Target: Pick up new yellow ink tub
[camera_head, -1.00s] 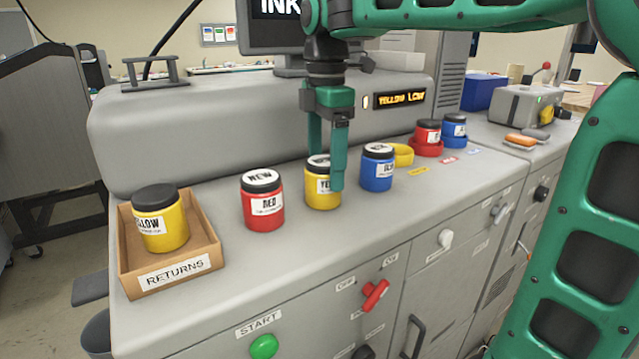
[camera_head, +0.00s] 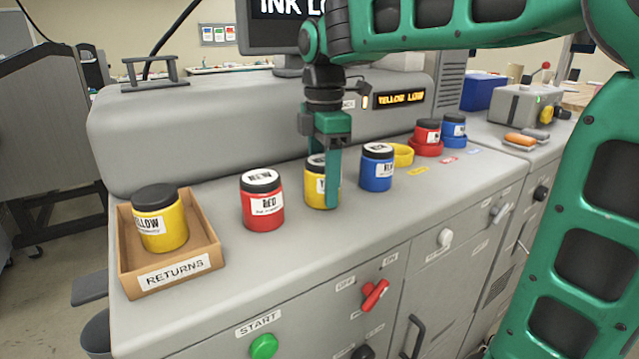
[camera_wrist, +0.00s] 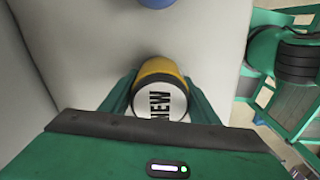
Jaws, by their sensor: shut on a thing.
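The new yellow ink tub (camera_head: 316,189) stands upright on the grey machine top, between the red and blue tubs. My gripper (camera_head: 322,192) has come down over it from above and is shut on it. In the wrist view the tub's white lid marked NEW (camera_wrist: 160,102) sits between the fingers of my gripper (camera_wrist: 160,105). The fingers hide part of the tub's label in the head view. The tub still appears to rest on the surface. Another yellow tub (camera_head: 160,220) with a dark lid sits in the RETURNS box (camera_head: 175,272) at left.
A red NEW tub (camera_head: 262,205) stands to the left and a blue tub (camera_head: 377,170) close to the right. Behind it lies an empty yellow ring (camera_head: 403,155); red (camera_head: 428,133) and blue (camera_head: 455,130) tubs sit in their rings farther right. The screen reads YELLOW LOW (camera_head: 400,99).

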